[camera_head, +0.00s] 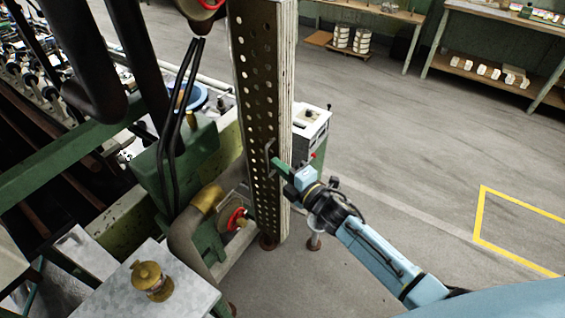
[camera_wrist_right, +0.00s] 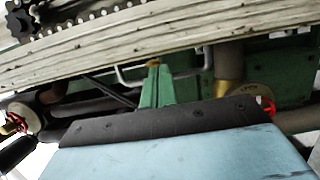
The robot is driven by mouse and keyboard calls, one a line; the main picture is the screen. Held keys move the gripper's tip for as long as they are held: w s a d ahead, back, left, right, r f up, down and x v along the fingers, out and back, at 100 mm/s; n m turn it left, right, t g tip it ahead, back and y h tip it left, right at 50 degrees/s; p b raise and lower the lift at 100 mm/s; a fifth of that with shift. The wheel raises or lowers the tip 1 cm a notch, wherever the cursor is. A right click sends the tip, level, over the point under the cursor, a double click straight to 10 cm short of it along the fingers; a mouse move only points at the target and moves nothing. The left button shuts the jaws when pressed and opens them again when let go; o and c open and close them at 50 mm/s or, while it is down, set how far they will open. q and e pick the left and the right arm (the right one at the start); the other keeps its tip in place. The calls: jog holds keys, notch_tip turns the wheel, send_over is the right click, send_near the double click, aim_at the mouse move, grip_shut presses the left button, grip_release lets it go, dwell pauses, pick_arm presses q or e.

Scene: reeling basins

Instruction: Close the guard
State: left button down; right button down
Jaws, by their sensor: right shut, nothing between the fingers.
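The guard (camera_head: 262,110) is a tall perforated metal panel with a pale, worn edge, standing upright beside the machine in the head view. A small bent-rod handle (camera_head: 268,158) is on its perforated face. My right gripper (camera_head: 276,163) is at the guard's edge by the handle, its green fingers together and empty. In the right wrist view the fingers (camera_wrist_right: 155,85) point toward the handle rod (camera_wrist_right: 128,80), with the worn pale edge (camera_wrist_right: 120,45) across the top. I cannot tell whether the fingers touch the handle. My left gripper is not in view.
Green machinery with pipes and a red handwheel (camera_head: 236,219) stands left of the guard. A white control box (camera_head: 310,125) stands behind it. Workbenches (camera_head: 490,75) line the back wall. The floor to the right is clear, with yellow marking (camera_head: 482,215).

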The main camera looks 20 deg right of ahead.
jog(key=shift+w+d, duration=0.25)
jog(key=shift+d, duration=0.1)
jog(key=shift+d, duration=0.2)
